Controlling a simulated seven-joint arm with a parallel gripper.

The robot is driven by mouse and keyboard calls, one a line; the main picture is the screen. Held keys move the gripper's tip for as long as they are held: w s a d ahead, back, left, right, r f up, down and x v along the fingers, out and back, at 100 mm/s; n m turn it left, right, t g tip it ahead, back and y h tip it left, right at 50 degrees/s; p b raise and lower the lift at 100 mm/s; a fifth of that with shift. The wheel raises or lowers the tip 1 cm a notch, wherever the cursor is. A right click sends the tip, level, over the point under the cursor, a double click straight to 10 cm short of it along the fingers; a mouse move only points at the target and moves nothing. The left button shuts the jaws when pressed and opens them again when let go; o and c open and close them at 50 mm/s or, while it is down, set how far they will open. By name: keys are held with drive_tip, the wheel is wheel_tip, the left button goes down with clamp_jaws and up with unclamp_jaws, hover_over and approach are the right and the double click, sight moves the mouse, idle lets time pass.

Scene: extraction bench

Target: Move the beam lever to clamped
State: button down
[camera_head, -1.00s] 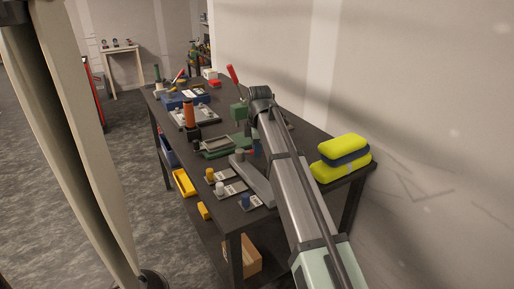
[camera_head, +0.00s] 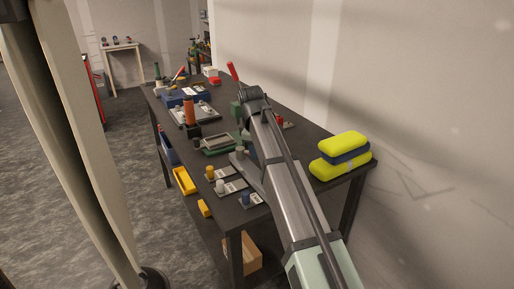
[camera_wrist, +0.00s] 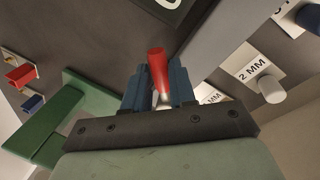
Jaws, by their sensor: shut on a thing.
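In the wrist view, a lever with a red grip (camera_wrist: 157,65) and a pale metal shank stands between the blue fingers of my gripper (camera_wrist: 159,88). I take it to be the beam lever. The fingers are shut on it, around the shank and lower grip. The grey beam (camera_wrist: 218,28) runs close beside it at the upper right. In the head view, the beam's grey body (camera_head: 248,171) shows left of my arm. My arm hides the held lever and most of my gripper there, so its exact angle is unclear.
A white label marked 2 MM with a pale peg (camera_wrist: 272,90) lies right of my gripper. A green block (camera_wrist: 80,100) stands close on the left. In the head view, another red handle (camera_head: 232,71) rises behind my arm, and yellow sponges (camera_head: 343,146) sit at the right edge.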

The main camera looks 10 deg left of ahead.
drive_tip(key=s+m, duration=0.1)
drive_tip(key=m, duration=0.1)
drive_tip(key=s+m, duration=0.1)
drive_tip(key=shift+a+m+h, duration=0.3)
drive_tip(key=shift+m, duration=0.1)
drive_tip(key=shift+s+a+m+g+h, duration=0.2)
drive_tip(key=shift+s+a+m, duration=0.2)
drive_tip(key=shift+m, duration=0.65)
drive_tip(key=shift+s+a+m+g+h, duration=0.1)
drive_tip(key=shift+s+a+m+h, duration=0.2)
drive_tip(key=shift+m, duration=0.75)
drive_tip(key=shift+s, duration=0.1)
drive_tip(key=c, duration=0.9)
unclamp_jaws()
drive_tip(key=v, duration=0.7)
drive_tip(key=shift+r, duration=0.3)
drive_tip(key=shift+d, duration=0.1)
